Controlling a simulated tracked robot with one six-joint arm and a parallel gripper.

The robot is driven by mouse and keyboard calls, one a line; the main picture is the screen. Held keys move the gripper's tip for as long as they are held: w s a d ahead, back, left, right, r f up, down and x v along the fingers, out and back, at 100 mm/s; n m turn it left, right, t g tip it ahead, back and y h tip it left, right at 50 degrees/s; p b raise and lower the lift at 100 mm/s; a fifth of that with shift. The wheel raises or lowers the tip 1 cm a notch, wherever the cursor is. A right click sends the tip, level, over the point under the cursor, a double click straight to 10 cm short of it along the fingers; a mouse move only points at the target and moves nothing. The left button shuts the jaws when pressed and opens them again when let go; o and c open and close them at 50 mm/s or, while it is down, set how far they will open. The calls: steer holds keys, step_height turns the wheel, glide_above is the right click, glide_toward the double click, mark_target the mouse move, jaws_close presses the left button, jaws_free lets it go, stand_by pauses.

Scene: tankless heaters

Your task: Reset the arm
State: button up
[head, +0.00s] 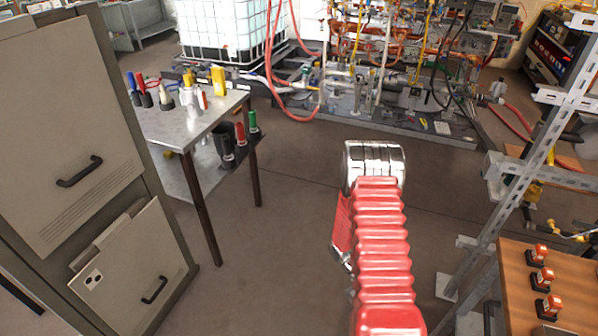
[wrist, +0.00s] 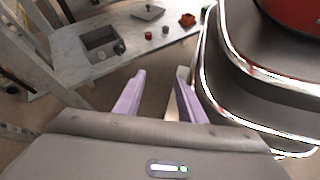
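My arm (head: 382,250), in a red ribbed sleeve, reaches from the bottom of the head view toward the middle. Its far end is a shiny silver joint (head: 375,165) above the open floor. In the wrist view, my gripper (wrist: 159,73) has two pale purple fingers standing apart with a clear gap and nothing between them. The fingers do not show clearly in the head view.
A metal table (head: 195,118) with bottles and tools stands left, beside a grey cabinet (head: 75,130). A metal frame (head: 515,165) and a wooden board (head: 550,285) with red-topped parts are at right. Piping and hoses (head: 400,70) fill the back. Bare floor (head: 285,215) lies between.

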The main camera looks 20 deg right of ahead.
steer(key=w+a+r+m+t+y, duration=0.1)
steer(key=w+a+r+t, duration=0.25)
steer(key=r, duration=0.35)
steer(key=w+a+r+m+t, duration=0.1)
steer(key=w+a+r+t, duration=0.1)
steer(key=a+r, duration=0.35)
steer(key=w+a+r+t+y, duration=0.1)
steer(key=w+a+r+t, duration=0.15)
steer(key=r, duration=0.65)
steer(key=s+a+r+t, duration=0.1)
steer(key=a+r+t, duration=0.2)
steer(key=r, duration=0.4)
steer(key=s+a+r+t, duration=0.1)
steer(key=a+r+t, duration=0.2)
steer(key=a+r, duration=0.2)
steer(key=s+a+r+t+y, duration=0.1)
steer(key=a+r+t, duration=0.2)
steer(key=r, duration=0.6)
steer(key=shift+s+a+r+n, duration=0.3)
steer(key=shift+s+a+r, duration=0.05)
steer(key=shift+a, duration=0.3)
